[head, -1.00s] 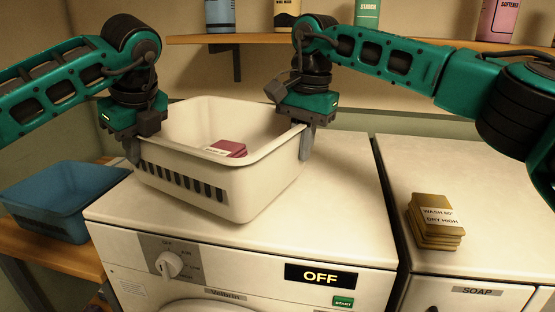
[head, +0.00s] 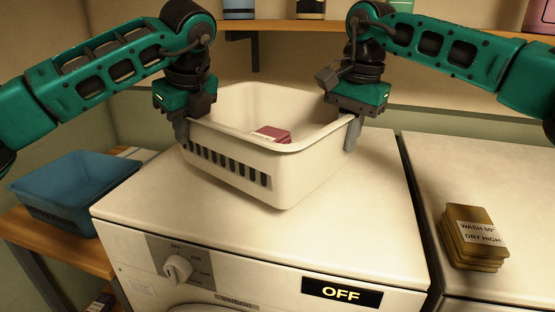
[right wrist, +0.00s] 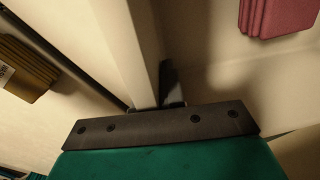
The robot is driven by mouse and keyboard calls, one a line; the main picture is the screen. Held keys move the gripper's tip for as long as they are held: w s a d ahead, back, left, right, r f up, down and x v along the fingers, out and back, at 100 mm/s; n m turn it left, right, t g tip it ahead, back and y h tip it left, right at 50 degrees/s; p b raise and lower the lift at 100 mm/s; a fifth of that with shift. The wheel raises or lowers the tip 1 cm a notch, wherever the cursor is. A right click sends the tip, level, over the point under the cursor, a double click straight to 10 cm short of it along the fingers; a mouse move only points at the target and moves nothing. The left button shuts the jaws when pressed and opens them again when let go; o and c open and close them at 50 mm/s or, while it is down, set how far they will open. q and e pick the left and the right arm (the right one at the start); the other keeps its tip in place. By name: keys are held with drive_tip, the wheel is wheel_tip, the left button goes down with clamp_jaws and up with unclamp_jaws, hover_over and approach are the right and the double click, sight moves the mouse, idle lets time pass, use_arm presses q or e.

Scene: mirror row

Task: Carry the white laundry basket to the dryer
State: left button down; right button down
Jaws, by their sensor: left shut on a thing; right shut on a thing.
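The white laundry basket (head: 315,165) is over the top of a white machine (head: 370,215) in the head view. I cannot tell whether its base touches the top. A dark red folded stack (head: 271,134) lies inside; it also shows in the right wrist view (right wrist: 277,15). My left gripper (head: 183,128) is shut on the basket's left rim. My right gripper (head: 351,130) is shut on the right rim, which runs between its fingers in the right wrist view (right wrist: 160,100). The machine has a dial (head: 178,268) and a display (head: 342,291) reading OFF. The word dryer is not readable.
A blue basket (head: 75,185) stands on a wooden surface (head: 60,245) at left. A second white machine (head: 440,160) at right bears a brown stack (head: 472,238) labelled WASH 60°, DRY HIGH. A wooden shelf (head: 330,25) with containers runs behind. The first machine's right side is clear.

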use_arm(q)
drive_tip(key=shift+a+f, duration=0.15)
drive_tip(key=shift+a, duration=0.1)
use_arm(e)
drive_tip(key=shift+w+d+f, duration=0.1)
drive_tip(key=shift+d+f, duration=0.05)
drive_tip(key=shift+d, duration=0.15)
